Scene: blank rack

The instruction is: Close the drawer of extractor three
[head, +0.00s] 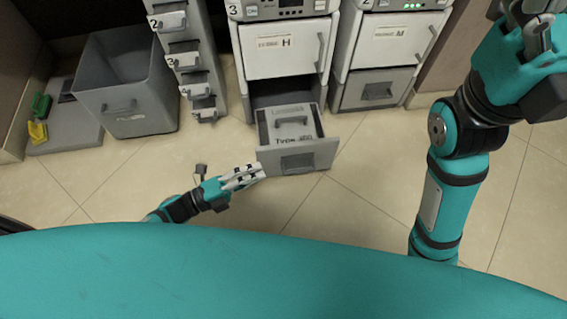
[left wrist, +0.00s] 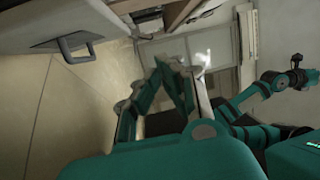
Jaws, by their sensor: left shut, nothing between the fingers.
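Extractor three (head: 285,50) is the white unit marked 3 at the top centre of the head view. Its grey bottom drawer (head: 297,160) is pulled out toward me. A slab with a handle and printed lettering lies inside the drawer. My left gripper (head: 261,172) is shut and empty beside the lower left corner of the drawer front; I cannot tell whether it touches. In the left wrist view its fingers (left wrist: 165,90) show in the middle, and a pale panel with a grey handle (left wrist: 68,46) shows upper left. My right gripper (head: 527,28) is raised at the upper right, its fingers partly cut off.
Another white extractor (head: 395,50) stands to the right, its lower drawer (head: 372,92) shut. A narrow stepped rack (head: 183,48) and a grey bin (head: 130,88) stand to the left. Green and yellow items lie on a grey base further left. The tiled floor before the drawer is clear.

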